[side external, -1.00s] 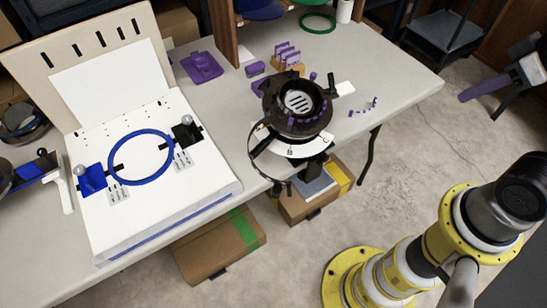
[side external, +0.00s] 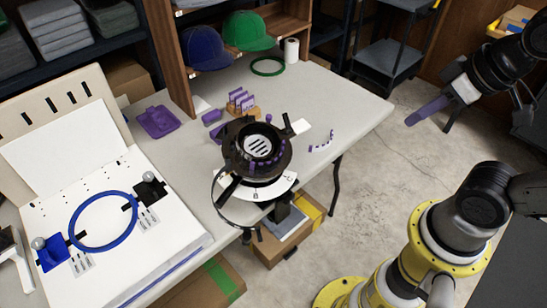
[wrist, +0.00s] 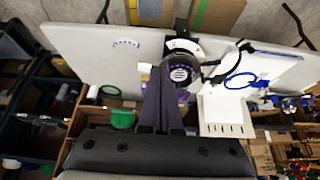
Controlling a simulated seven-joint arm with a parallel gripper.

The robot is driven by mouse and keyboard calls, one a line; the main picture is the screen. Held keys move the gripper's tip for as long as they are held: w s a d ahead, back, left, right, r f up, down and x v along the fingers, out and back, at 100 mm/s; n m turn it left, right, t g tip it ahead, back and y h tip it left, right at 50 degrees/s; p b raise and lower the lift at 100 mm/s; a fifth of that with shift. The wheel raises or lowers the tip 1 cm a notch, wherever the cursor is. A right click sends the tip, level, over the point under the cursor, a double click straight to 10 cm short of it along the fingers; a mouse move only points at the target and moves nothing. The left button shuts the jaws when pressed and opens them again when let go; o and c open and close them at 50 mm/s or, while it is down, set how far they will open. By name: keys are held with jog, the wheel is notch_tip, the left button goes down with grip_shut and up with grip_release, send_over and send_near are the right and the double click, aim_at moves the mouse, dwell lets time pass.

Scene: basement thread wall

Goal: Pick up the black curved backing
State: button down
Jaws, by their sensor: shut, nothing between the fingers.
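A thin black curved strip (side external: 222,207), which looks like the curved backing, hangs at the table's front edge below the round black fixture (side external: 257,147). I cannot tell whether it is fixed to that fixture. In the wrist view, a dark curved strip (wrist: 217,77) shows beside the fixture (wrist: 181,72). My gripper (side external: 411,121) has purple fingers, shut and empty. It is in the air right of the table, well apart from the strip. In the wrist view, my gripper's fingers (wrist: 161,72) overlap part of the fixture.
A blue ring (side external: 104,220) lies on the white board at left. Purple pieces (side external: 158,121), a purple rack (side external: 242,101) and a green ring (side external: 268,66) are on the grey table (side external: 345,105). Blue and green caps (side external: 247,31) sit on a shelf. Open floor lies right of the table.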

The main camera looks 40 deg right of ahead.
dwell(0.4)
jog(key=c, duration=1)
grip_release()
